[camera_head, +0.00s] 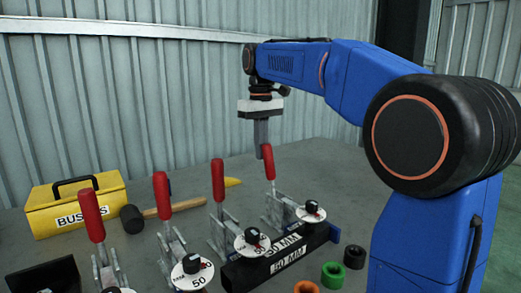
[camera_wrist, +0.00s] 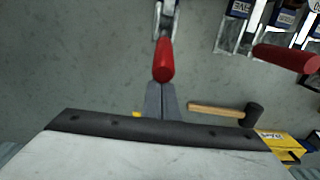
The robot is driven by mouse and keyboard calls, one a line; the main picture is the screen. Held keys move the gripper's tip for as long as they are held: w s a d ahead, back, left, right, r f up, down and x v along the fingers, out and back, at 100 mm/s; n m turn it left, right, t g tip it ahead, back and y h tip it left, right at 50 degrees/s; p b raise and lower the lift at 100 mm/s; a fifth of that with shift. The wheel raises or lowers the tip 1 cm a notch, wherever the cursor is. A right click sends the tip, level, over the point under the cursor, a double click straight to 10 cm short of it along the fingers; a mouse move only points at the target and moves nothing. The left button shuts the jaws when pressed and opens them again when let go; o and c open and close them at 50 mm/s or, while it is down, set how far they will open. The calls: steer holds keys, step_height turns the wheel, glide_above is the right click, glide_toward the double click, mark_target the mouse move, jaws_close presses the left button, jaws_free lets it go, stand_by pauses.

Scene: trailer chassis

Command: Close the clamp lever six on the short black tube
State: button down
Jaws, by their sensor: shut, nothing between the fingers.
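My gripper (camera_head: 262,142) hangs from the blue arm with its fingers together and empty. Its tips are at the top of a red clamp lever (camera_head: 268,161), the rightmost of the row; contact is unclear. This lever stands up, leaning slightly, from its metal clamp (camera_head: 283,208). In the wrist view the fingertips (camera_wrist: 161,86) lie right by the end of the same red lever (camera_wrist: 163,60). The clamp's number is not readable. The short black tube (camera_head: 235,275), marked 50 MM, lies in front of the clamps, with white discs above it.
Other upright red levers (camera_head: 218,180) stand to the left. A hammer (camera_head: 165,210) and a yellow toolbox (camera_head: 75,204) lie behind them. Green (camera_head: 333,275), black (camera_head: 354,257) and orange rings sit on the table at front right.

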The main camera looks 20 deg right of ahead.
steer(key=shift+s+d+r, duration=0.1)
steer(key=shift+s+d, duration=0.1)
steer(key=shift+s, duration=0.35)
steer(key=shift+s+d+r, duration=0.1)
steer(key=shift+s+d, duration=0.1)
steer(key=shift+s, duration=0.35)
steer(key=shift+r, duration=4)
